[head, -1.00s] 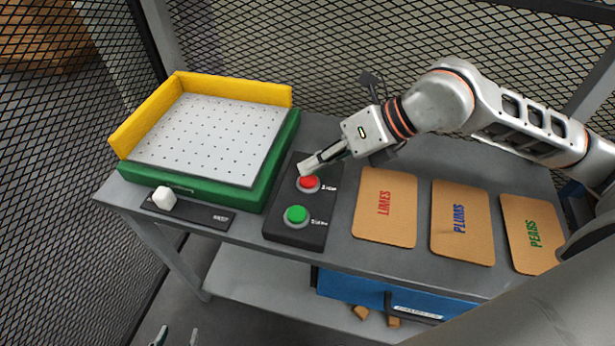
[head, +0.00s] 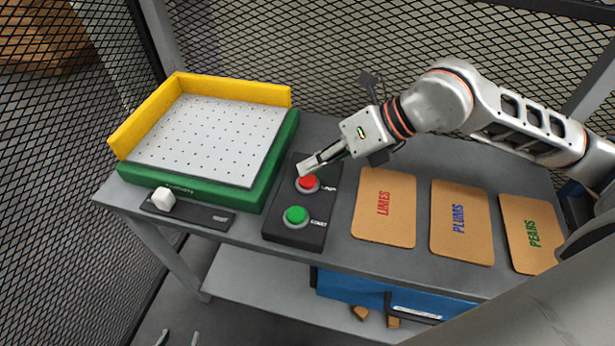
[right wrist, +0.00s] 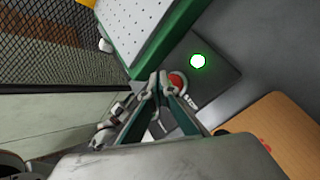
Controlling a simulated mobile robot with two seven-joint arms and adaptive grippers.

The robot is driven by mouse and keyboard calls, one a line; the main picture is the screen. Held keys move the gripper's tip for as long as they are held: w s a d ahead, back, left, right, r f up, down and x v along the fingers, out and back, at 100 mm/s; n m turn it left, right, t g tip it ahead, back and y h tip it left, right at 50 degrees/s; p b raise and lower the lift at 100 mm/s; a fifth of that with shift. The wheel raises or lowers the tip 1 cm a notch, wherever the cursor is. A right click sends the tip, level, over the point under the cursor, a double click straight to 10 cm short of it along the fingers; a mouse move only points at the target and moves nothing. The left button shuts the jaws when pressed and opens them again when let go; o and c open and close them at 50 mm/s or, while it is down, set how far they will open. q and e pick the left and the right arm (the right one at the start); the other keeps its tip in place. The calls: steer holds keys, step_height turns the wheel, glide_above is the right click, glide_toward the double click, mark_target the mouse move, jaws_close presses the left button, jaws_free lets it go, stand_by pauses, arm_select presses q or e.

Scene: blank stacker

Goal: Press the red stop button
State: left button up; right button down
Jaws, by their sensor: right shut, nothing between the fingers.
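The red stop button (head: 309,183) sits on a black control box (head: 282,233), above the green start button (head: 296,215) in the head view. My right gripper (head: 304,168) is shut and empty, its tips at the far edge of the red button. I cannot tell whether they touch it. In the right wrist view the red button (right wrist: 178,84) shows partly behind the fingers (right wrist: 160,88), and the green button (right wrist: 197,61) looks lit. Two tips of my left gripper (head: 178,338) show apart at the bottom edge of the head view, low and away from the box.
A green tray with a yellow back wall (head: 185,185) and a perforated plate stands left of the box. Cardboard sheets marked limes (head: 386,207), plums (head: 462,222) and pears (head: 532,233) lie to the right.

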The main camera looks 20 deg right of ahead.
steer(key=shift+f, duration=0.1)
steer(key=shift+f, duration=0.35)
arm_select(q)
steer(key=shift+f, duration=0.1)
steer(key=shift+s+f+b, duration=0.25)
steer(key=shift+f+b, duration=0.1)
steer(key=shift+f, duration=0.05)
arm_select(e)
steer(key=shift+f, duration=0.45)
stand_by(0.4)
arm_select(q)
steer(key=shift+w+r, duration=0.1)
steer(key=shift+r, duration=0.1)
steer(key=shift+w+r+p, duration=0.25)
steer(key=shift+r+p, duration=0.05)
steer(key=shift+r, duration=0.15)
steer(key=shift+w+r+p, duration=0.2)
steer(key=shift+r+p, duration=0.1)
steer(key=shift+r, duration=0.15)
arm_select(e)
steer(key=shift+r, duration=0.95)
steer(key=shift+f, duration=0.1)
